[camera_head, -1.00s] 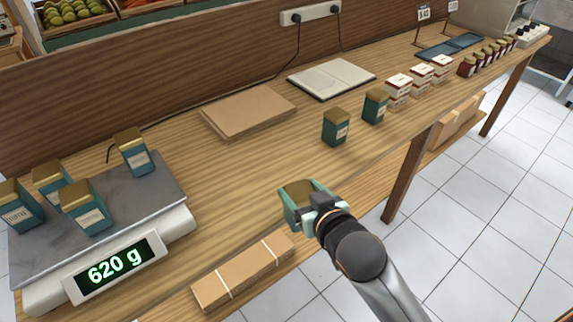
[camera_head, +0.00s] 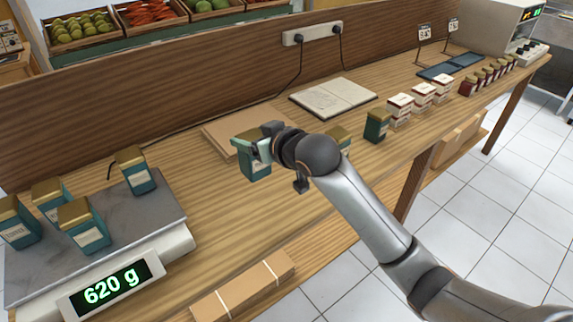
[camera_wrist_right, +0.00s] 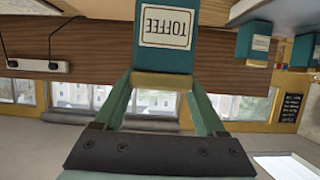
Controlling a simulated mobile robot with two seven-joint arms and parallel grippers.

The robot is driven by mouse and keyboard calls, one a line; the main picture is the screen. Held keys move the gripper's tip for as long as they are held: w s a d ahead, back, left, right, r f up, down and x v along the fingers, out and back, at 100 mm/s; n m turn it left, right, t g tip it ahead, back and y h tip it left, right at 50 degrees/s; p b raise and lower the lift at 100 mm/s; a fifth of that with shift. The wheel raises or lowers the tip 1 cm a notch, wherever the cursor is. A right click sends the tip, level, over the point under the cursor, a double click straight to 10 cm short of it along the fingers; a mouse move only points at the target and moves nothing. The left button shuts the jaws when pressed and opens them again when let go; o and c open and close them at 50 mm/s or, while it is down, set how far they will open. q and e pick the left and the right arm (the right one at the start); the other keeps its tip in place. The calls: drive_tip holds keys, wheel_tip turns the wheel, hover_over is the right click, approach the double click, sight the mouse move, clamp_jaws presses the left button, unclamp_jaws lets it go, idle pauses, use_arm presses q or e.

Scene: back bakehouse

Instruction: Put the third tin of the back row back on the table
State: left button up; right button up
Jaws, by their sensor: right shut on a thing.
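My right gripper (camera_head: 256,142) is shut on a teal tin (camera_head: 256,168) with a gold lid, gripped near the lid. In the right wrist view the held tin (camera_wrist_right: 166,30) shows a TOFFEE label, upside down in the picture. In the head view it is in front of the brown cardboard; its gap above the table cannot be told. Several similar tins stand on the scale, among them a back right tin (camera_head: 136,172) and a front tin (camera_head: 82,226). One teal tin (camera_head: 376,125) stands on the table (camera_head: 215,228); another (camera_head: 342,134) is mostly hidden behind my right arm.
The scale (camera_head: 165,205) reads 620 g. White boxes (camera_head: 400,108) and dark red jars (camera_head: 468,86) line the right. Bare table lies between the scale and my arm.

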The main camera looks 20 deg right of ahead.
drive_tip(key=w+d+f, duration=0.3)
drive_tip(key=d+f, duration=0.5)
drive_tip(key=f, duration=0.2)
drive_tip(key=shift+w+d+f, duration=0.2)
drive_tip(key=shift+w+f, duration=0.1)
drive_tip(key=shift+f, duration=0.1)
drive_tip(key=shift+f, duration=0.15)
drive_tip(key=o, duration=1.5)
drive_tip(key=shift+c, duration=0.2)
